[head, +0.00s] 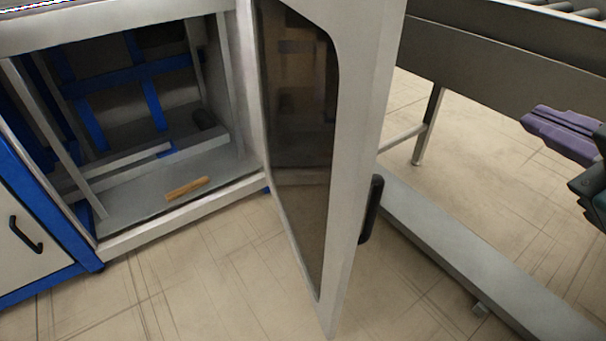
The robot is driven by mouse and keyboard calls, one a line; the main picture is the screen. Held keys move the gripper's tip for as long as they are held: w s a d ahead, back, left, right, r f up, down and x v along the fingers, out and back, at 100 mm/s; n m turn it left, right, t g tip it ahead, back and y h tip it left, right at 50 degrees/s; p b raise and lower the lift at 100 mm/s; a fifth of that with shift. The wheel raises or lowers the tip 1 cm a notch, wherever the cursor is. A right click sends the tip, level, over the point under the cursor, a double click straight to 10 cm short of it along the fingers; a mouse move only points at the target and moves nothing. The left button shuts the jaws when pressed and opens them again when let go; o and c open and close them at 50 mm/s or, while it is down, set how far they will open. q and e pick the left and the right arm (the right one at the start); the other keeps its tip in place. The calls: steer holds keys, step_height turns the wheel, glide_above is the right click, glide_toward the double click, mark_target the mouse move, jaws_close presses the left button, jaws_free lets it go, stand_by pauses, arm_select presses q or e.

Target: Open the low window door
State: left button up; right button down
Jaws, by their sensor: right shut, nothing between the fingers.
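The low window door (353,130) has a pale frame and a dark glass pane (300,130). It stands swung wide out from the cabinet, hinged at the right side of the opening. Its black handle (371,209) is on the door's free edge, facing right. My right gripper (535,118) is at the right edge of the view, purple-grey, shut and empty. It is well to the right of the handle and apart from it. My left gripper is not in view.
The open cabinet (150,236) shows blue bars and a small wooden piece (186,188) on its floor. A blue-framed panel with a black handle (25,234) is at left. A conveyor (480,62) and a grey floor beam (450,245) lie right. Tiled floor in front is clear.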

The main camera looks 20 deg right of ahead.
steer(key=w+a+f+n+t+y+b, duration=0.1)
steer(key=a+f+n+t+y+b, duration=0.2)
steer(key=f+b, duration=0.35)
steer(key=w+a+f+n+t+y+b, duration=0.1)
steer(key=a+f+n+t+y+b, duration=0.1)
steer(key=f+n+b, duration=0.45)
steer(key=n+g+y+b, duration=0.2)
steer(key=n+y+b, duration=0.55)
steer(key=b, duration=0.35)
glide_toward(348, 236)
steer(key=s+a+r, duration=0.1)
steer(key=a+r, duration=0.1)
steer(key=a, duration=0.2)
steer(key=shift+n, duration=0.3)
steer(key=shift+w+a, duration=0.15)
steer(key=shift+w, duration=2.05)
steer(key=shift+w+a, duration=0.15)
steer(key=shift+w, duration=2.05)
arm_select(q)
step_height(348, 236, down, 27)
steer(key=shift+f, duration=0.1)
